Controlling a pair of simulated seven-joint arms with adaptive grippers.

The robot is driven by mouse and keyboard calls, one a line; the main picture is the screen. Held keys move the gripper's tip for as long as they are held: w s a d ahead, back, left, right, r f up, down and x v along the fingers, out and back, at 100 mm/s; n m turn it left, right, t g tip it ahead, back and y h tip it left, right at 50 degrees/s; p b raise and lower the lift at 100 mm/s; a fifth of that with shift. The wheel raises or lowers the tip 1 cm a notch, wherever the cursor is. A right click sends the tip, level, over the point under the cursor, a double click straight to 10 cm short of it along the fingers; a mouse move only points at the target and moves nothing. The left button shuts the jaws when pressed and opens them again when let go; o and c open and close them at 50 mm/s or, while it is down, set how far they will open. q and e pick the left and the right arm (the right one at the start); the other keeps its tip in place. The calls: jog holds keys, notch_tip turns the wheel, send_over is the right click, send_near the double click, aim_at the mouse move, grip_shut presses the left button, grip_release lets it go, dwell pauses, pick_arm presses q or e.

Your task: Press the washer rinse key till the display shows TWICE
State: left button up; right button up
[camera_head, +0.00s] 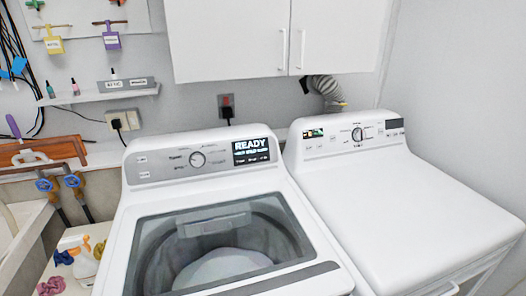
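The washer (318,230) stands at the middle of the head view, a white top-loader with a dark glass lid that is closed. The key labels are too small to read, so I cannot tell which is the rinse key. The display (251,151) at the panel's right reads READY in large letters, with smaller text below. Something white shows through the lid. Neither gripper is in view.
A white dryer (405,205) stands close on the right. White wall cabinets (230,40) hang above the washer. A shelf (100,97) with small bottles, pipes with blue valves (72,181) and a spray bottle (80,258) are on the left. The space above the washer panel is clear.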

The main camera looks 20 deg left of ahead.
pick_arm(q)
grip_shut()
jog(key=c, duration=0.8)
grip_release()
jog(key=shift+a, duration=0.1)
